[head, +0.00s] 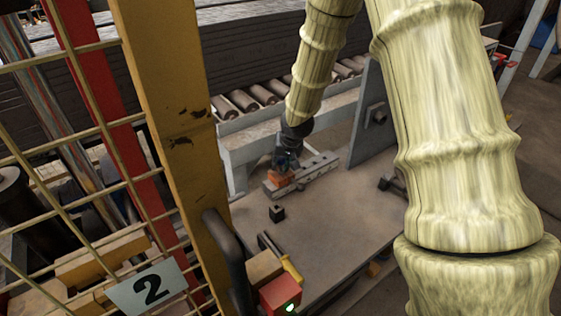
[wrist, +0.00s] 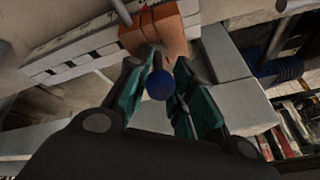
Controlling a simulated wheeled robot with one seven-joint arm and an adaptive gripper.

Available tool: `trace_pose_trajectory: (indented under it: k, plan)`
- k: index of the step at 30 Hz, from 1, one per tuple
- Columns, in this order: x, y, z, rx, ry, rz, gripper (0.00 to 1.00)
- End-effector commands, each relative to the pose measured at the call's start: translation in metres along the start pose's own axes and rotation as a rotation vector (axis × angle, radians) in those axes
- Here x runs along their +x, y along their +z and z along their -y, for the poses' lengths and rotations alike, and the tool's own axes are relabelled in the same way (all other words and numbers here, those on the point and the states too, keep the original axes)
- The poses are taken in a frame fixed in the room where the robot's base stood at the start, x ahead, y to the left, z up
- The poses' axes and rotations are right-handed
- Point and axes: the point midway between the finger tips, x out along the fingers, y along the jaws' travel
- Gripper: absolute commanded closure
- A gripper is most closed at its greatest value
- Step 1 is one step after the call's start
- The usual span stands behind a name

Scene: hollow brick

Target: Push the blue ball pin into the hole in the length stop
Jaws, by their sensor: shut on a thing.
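The blue ball pin shows its round blue head (wrist: 160,85) between the fingers in the wrist view. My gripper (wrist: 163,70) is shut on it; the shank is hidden. The length stop looks like the orange block (wrist: 160,35), just beyond the fingertips; its hole is not visible. In the head view the orange block (head: 279,180) sits on the pale grey bar (head: 318,168), with my gripper (head: 286,160) right above it. I cannot tell whether the pin touches the block or has entered it.
A small black block (head: 277,213) lies on the grey table (head: 335,220). A red box with a green light (head: 281,295) is at the near edge. A roller conveyor (head: 265,95) runs behind. A yellow post (head: 172,110) and mesh fence stand left. Table right of the black block is clear.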

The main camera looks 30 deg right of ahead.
Motion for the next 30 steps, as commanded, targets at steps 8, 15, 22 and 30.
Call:
trace_pose_trajectory:
  k: [8,15,22,30]
  plan:
    - [0.001,0.000,0.000,0.000,0.000,0.000,0.52]
    - [0.001,0.000,0.000,0.000,0.000,0.000,0.52]
    - [-0.013,0.000,0.000,0.000,0.000,-0.001,0.52]
    - [-0.048,0.000,0.000,0.001,-0.001,-0.001,0.52]
